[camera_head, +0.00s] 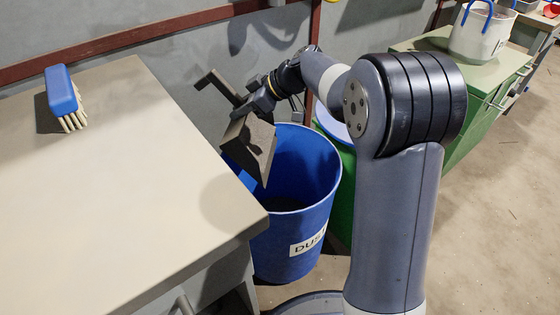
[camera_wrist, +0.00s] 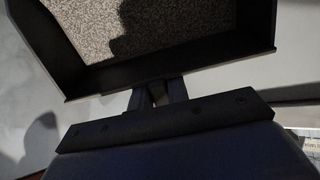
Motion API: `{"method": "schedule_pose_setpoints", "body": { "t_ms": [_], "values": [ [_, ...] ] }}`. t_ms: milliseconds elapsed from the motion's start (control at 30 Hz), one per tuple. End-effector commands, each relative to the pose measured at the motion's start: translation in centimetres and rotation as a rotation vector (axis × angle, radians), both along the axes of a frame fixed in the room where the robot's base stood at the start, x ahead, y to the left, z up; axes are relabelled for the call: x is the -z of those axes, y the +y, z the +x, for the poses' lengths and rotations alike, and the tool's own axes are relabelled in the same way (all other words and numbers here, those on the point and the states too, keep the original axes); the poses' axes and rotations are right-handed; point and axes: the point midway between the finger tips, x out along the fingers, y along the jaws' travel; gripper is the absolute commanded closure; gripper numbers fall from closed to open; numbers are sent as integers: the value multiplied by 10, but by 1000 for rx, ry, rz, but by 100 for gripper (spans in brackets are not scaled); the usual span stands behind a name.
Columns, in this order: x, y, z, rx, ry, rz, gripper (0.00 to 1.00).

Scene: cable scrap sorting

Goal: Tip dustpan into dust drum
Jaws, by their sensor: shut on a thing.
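The blue dust drum (camera_head: 304,190), labelled "DUS…" with the rest cut off from view, stands open-topped on the floor beside the table. My gripper (camera_head: 262,100) is shut on the dark dustpan (camera_head: 238,142), above the drum's left rim. The dustpan is tilted, with its pan part slanting down over the drum opening. In the wrist view the dustpan (camera_wrist: 165,68) fills the top, and its inner surface has a speckled grey layer that looks like dust. My gripper's fingers (camera_wrist: 156,94) meet at the pan's handle. The drum's bottom is in dark shadow.
A beige table (camera_head: 120,150) fills the left, with a blue brush (camera_head: 63,92) lying on it. A green drum (camera_head: 336,175) stands right behind the blue drum. A green cabinet (camera_head: 430,47) with a white bucket (camera_head: 482,35) stands at the back right.

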Motion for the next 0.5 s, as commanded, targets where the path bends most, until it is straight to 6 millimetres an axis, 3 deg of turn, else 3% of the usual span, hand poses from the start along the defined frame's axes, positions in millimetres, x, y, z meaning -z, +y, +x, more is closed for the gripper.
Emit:
{"method": "schedule_pose_setpoints", "body": {
  "t_ms": [500],
  "values": [
    [1,-7,-1,1,-10,45,100]
  ]
}}
